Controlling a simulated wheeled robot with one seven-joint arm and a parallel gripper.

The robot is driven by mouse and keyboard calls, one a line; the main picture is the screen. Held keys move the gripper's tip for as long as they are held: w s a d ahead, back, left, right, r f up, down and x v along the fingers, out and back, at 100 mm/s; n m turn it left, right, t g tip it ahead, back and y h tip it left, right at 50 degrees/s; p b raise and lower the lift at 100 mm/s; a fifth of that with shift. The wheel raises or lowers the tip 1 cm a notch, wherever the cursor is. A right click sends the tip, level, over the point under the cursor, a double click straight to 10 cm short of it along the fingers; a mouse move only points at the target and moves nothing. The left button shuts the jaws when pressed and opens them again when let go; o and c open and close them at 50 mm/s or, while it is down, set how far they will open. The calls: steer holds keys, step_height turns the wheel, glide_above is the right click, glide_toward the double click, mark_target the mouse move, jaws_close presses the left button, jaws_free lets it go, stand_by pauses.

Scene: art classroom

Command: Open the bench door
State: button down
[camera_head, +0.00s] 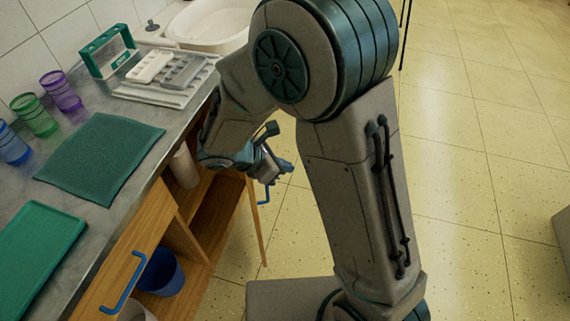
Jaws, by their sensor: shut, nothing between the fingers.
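The wooden bench door (256,222) stands swung outward and shows nearly edge-on. Its blue handle (264,194) sticks out on the right side of the panel. My gripper (284,168) is shut and empty, just above and to the right of that handle; I cannot tell whether it touches the door. The bench (187,212) has an open interior left of the door. My arm hides part of the bench front and the door's upper end.
A second wooden front with a blue handle (123,284) is at the lower left. Inside the bench are a blue bin (163,272) and a white cylinder (184,167). The counter holds cups, a green mat (100,158), a green tray (38,250) and a sink (210,24).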

steer(key=s+a+r+p, duration=0.2)
steer(key=a+r, duration=0.5)
steer(key=a, duration=0.4)
steer(key=w+a+f+m+g+y+b, duration=0.2)
steer(key=a+f+m+g+y+b, duration=0.15)
steer(key=a, duration=0.55)
steer(key=w+d+f, duration=0.1)
steer(key=d+f, duration=0.6)
steer(key=f, duration=0.2)
steer(key=shift+w+d, duration=0.15)
steer(key=shift+d, duration=0.2)
